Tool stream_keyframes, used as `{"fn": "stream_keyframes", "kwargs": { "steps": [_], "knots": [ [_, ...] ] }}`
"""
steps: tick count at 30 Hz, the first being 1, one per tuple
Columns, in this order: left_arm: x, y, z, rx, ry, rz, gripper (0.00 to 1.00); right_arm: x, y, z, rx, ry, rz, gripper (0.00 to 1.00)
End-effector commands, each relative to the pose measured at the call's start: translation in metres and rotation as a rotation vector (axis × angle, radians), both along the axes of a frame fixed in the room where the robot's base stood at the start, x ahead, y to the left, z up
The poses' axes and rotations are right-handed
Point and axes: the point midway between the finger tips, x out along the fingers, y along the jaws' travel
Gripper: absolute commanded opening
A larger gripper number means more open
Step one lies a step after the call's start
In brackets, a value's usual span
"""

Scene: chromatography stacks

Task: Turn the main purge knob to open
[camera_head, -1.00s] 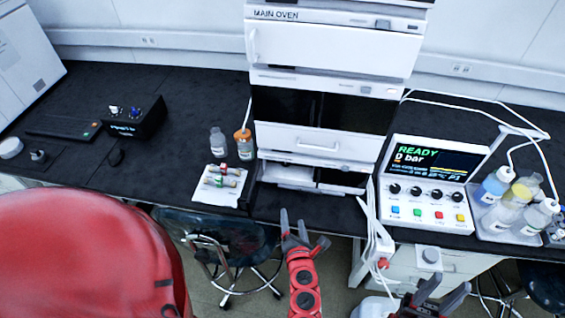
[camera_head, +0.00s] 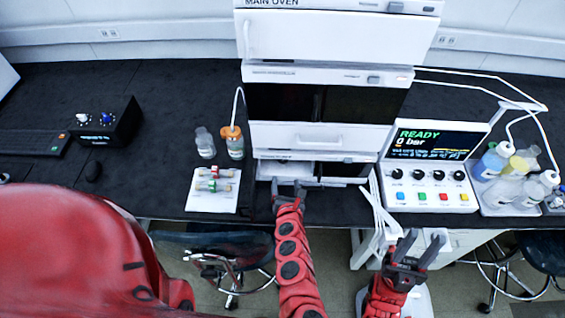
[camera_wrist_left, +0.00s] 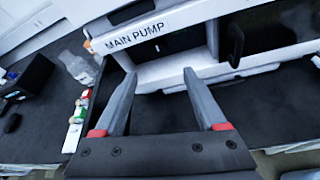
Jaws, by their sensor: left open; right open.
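The main pump (camera_wrist_left: 150,72) is the lowest unit of the white stack in the left wrist view, with its front bay open. A black upright lever-like part (camera_wrist_left: 235,45) stands at the right of this bay; I cannot tell for sure whether it is the main purge knob. In the head view the pump (camera_head: 345,157) is small and no knob is clear. My left gripper (camera_head: 288,186) is open and empty, just in front of the pump's lower left; its spread fingers also show in the left wrist view (camera_wrist_left: 160,75). My right gripper (camera_head: 412,248) is open and empty, fingers up, before the bench edge.
The main oven (camera_head: 335,38) tops the stack. A control box (camera_head: 430,190) reading READY, 0 bar stands right of it, near a bottle tray (camera_head: 512,208). Left are a white mat (camera_head: 200,203) with fittings, a clear bottle (camera_head: 205,143) and an orange-capped bottle (camera_head: 233,143).

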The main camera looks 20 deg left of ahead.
Motion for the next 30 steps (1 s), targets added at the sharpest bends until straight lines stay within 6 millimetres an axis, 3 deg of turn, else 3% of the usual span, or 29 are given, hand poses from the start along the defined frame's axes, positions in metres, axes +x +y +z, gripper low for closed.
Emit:
{"fn": "stream_keyframes", "kwargs": {
  "steps": [16,21,30],
  "knots": [
    [0.08,0.034,-0.031,0.008,-0.002,-0.003,0.73,0.0,0.0,0.015,0.0,0.0,0.0,0.42],
    [0.096,0.039,-0.039,0.007,-0.003,-0.003,0.73,0.0,0.0,0.014,0.0,0.0,0.0,0.42],
    [0.105,0.044,-0.045,0.003,0.0,0.001,0.73,0.0,0.0,0.013,0.0,0.0,0.0,0.42]
  ]
}}
